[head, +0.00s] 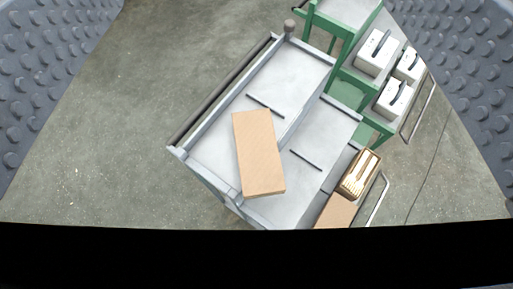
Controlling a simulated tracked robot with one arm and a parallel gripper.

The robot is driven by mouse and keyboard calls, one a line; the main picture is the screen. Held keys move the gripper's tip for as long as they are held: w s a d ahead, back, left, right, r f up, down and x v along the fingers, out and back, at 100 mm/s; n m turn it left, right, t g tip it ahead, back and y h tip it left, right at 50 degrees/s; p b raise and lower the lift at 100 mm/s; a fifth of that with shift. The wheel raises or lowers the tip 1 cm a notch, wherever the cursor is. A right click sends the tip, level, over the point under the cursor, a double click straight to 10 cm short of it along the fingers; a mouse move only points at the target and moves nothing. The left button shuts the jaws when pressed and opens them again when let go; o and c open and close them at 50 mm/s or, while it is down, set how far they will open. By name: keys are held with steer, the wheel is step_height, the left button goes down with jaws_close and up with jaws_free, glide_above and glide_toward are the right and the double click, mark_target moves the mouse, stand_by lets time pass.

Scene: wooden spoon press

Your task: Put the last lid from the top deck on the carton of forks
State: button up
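A flat tan cardboard lid (258,152) lies on the top deck (225,140) of a grey metal cart, slightly tilted in the picture and over the deck's middle divider. The open carton of forks (358,175), with pale wooden forks showing inside, stands on a lower level at the cart's right side. My gripper (256,95) shows as two grey studded pads at the left and right picture edges, wide apart. Nothing is held between them. The lid and cart are seen below, between the pads.
A closed tan carton (337,212) stands next to the forks, partly cut off by a black band along the bottom. A green stand (345,80) holds several white boxes (376,52) with dark handles. The deck has thin dark slots and raised rails. Concrete floor (110,90) at left is clear.

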steer(key=o, duration=0.4)
steer(key=w+f+g+p, duration=0.1)
steer(key=w+f+g, duration=0.1)
steer(key=w+f, duration=0.2)
steer(key=w+f+g+p, duration=0.2)
steer(key=w+f, duration=0.2)
steer(key=shift+d+n, duration=0.2)
steer(key=shift+n, duration=0.1)
steer(key=shift+c, duration=0.2)
steer(key=w+f+g+p, duration=0.2)
steer(key=f+g, duration=0.1)
steer(key=f, duration=0.8)
steer(key=w+f+g+p, duration=0.1)
steer(key=f+g, duration=0.3)
steer(key=f, duration=0.7)
steer(key=w+f+n+g+p, duration=0.1)
steer(key=w+f+g+p, duration=0.1)
steer(key=f, duration=0.9)
steer(key=shift+w+d+f+g+p, duration=0.1)
steer(key=shift+w+d+g+p, duration=0.1)
steer(key=shift+g+p, duration=0.3)
steer(key=shift+w+d+f+g+p, duration=0.15)
steer(key=shift+g+p, duration=0.2)
steer(key=shift+g, duration=0.25)
steer(key=f, duration=0.4)
steer(key=shift+s+a+f, duration=0.1)
steer(key=shift+s+a, duration=0.2)
steer(key=shift+s, duration=0.1)
steer(key=shift+w+f, duration=0.1)
steer(key=shift+f, duration=0.25)
